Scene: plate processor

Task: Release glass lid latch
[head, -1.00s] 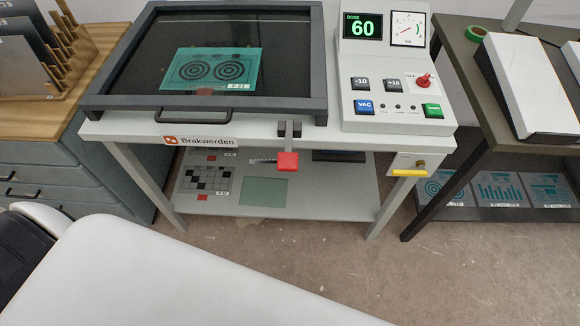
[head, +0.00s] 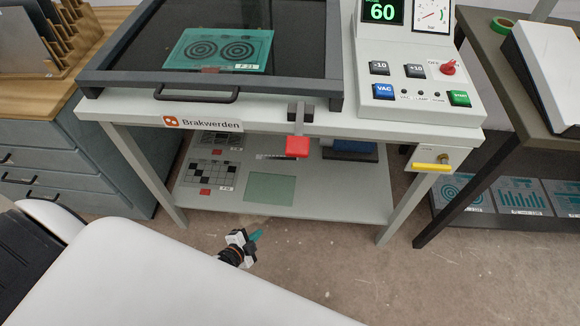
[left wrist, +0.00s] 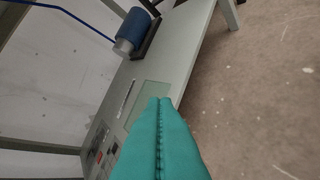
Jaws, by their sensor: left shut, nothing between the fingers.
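The glass lid (head: 300,60) of the plate processor lies in its dark frame on top of the grey machine, with a green plate (head: 218,49) showing two ring targets under it. The latch, with its red tab (head: 297,147), hangs at the machine's front edge, right of the black lid handle (head: 197,97). My left gripper (head: 256,235) is low in front of the machine, below and left of the latch and apart from it. Its green fingers (left wrist: 160,140) are shut and empty in the left wrist view. My right gripper is out of view.
The control panel (head: 420,85) stands right of the lid. A yellow handle (head: 430,167) sticks out at the front right. The lower shelf (head: 320,200) holds sheets, and a blue cylinder (left wrist: 135,27) shows there. A side table (head: 495,90) stands right; a wooden rack (head: 75,35) stands left.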

